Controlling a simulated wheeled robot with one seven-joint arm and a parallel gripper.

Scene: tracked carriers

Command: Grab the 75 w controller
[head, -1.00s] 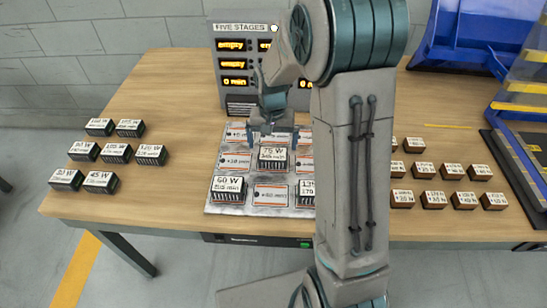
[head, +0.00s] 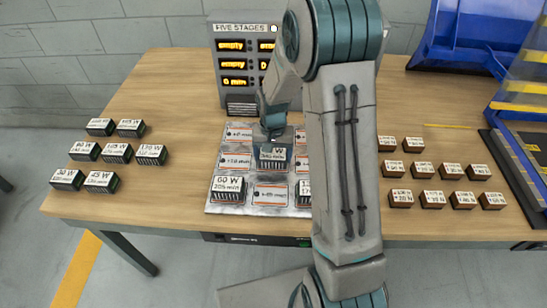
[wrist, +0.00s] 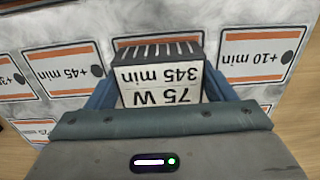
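The 75 W controller (head: 273,155) is a dark finned block with a white label, standing on the grey plate. In the wrist view the 75 W controller (wrist: 160,88) is upside down, its label reading 75 W, 345 min. My gripper (head: 273,135) is down over it and hides part of its label in the head view. In the wrist view the blue fingers of my gripper (wrist: 161,90) stand on both sides of it, very close. I cannot tell whether they press on it.
The plate (head: 222,208) has marked pads such as +10 min and +45 min. A 60 W block (head: 228,188) stands front left on it; another, front right, is partly behind my arm. Loose blocks lie left and right. A display box (head: 233,100) stands behind.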

